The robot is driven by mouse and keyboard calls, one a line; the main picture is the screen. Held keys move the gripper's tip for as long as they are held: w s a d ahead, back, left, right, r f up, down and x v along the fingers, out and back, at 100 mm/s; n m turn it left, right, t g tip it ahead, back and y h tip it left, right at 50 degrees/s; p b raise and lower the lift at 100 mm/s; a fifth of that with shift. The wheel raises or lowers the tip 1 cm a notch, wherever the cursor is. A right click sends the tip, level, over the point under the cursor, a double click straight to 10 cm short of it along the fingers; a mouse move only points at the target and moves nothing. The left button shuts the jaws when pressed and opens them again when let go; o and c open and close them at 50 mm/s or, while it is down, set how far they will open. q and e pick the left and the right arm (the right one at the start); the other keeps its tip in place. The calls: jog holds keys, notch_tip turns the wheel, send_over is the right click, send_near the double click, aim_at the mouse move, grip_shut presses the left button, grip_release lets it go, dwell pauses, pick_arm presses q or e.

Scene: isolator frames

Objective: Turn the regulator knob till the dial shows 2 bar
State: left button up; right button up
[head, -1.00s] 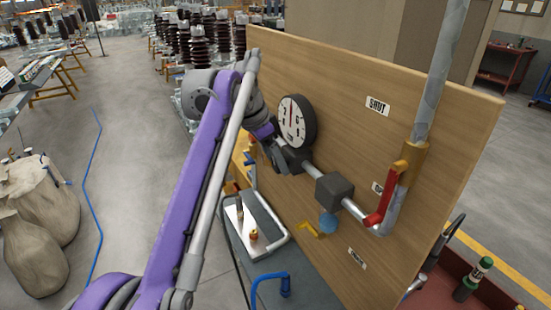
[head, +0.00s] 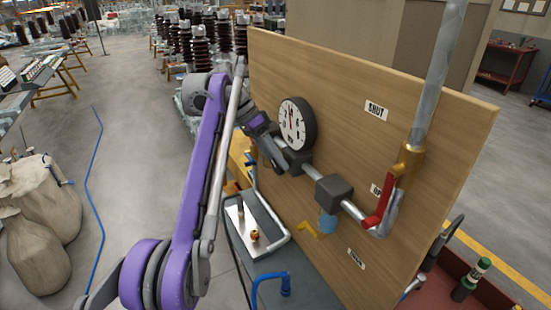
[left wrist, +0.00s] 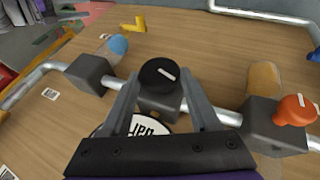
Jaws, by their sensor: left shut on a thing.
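The black regulator knob (left wrist: 159,74), with a white mark line, sits on a dark block on the pipe in the left wrist view. My left gripper (left wrist: 160,82) has one finger on each side of the knob and is shut on it. In the head view my left gripper (head: 277,158) reaches the regulator from the left and hides the knob. The round white dial (head: 291,124) stands just above it; its needle points roughly upward, but the figures are too small to read surely. In the left wrist view the dial (left wrist: 138,124) is mostly covered. My right gripper is not in view.
A red lever (head: 380,207) and a dark block (head: 333,188) with a blue knob (head: 328,224) lie right along the pipe. An orange knob (left wrist: 296,109) shows in the wrist view. The wooden panel (head: 350,80) stands behind. A tray (head: 262,215) lies below.

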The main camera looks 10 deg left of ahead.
pick_arm(q)
jog(key=shift+a+f+g, duration=0.1)
jog(key=shift+f+g, duration=0.05)
jog(key=shift+g, duration=0.15)
jog(key=o, duration=1.3)
jog(key=shift+o, duration=0.2)
jog(key=shift+r, duration=0.2)
